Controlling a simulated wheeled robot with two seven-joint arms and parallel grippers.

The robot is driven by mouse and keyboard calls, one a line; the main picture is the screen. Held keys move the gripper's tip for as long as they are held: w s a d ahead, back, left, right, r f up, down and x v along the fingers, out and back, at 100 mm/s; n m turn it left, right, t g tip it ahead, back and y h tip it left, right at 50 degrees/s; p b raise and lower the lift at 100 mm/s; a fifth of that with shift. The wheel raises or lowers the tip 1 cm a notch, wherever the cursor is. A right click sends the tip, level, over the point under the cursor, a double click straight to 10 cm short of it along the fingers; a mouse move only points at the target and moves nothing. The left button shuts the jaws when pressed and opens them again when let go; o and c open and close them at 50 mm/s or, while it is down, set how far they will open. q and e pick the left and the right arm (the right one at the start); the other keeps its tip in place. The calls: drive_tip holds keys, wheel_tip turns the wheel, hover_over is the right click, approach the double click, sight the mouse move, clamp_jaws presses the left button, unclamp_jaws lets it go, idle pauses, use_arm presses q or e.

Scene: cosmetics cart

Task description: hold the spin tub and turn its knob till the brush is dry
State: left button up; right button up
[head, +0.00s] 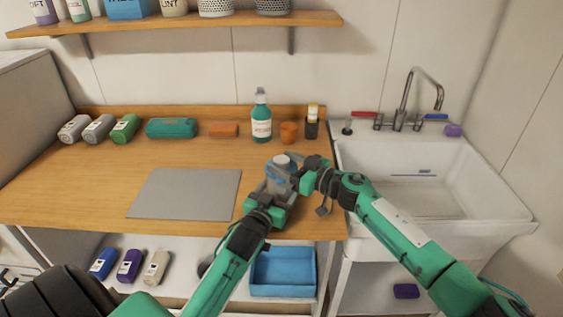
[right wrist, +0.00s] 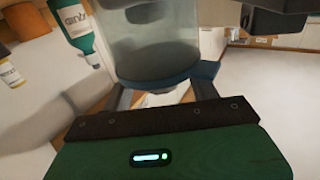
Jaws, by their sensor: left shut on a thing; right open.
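The spin tub (head: 281,179) is a small pale, see-through cylinder with blue parts near the front right of the wooden counter. Its light top (head: 283,160), perhaps the knob, shows between the grippers. My left gripper (head: 272,191) is shut on the tub from the front. My right gripper (head: 300,162) is open beside the tub's upper part. In the right wrist view, the tub (right wrist: 165,45) with its blue band fills the top middle, and the open fingers (right wrist: 165,92) are close to that band. I cannot tell whether they touch it. I cannot make out a brush.
A teal bottle (head: 261,118), an orange cup (head: 289,132) and a dark holder (head: 312,129) stand behind the tub. A grey mat (head: 185,193) lies left. The white sink (head: 420,180) is right. A shelf (head: 180,22) hangs above.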

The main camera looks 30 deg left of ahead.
drive_tip(key=shift+a, duration=0.7)
drive_tip(key=c, duration=1)
drive_tip(key=shift+o, duration=0.2)
drive_tip(key=shift+g, duration=0.5)
drive_tip(key=shift+w+n+g, duration=0.1)
drive_tip(key=shift+n+g, duration=1.2)
drive_tip(key=shift+g, duration=0.4)
drive_tip(key=shift+g+h, duration=0.3)
drive_tip(key=o, duration=1)
drive_tip(key=shift+c, duration=0.2)
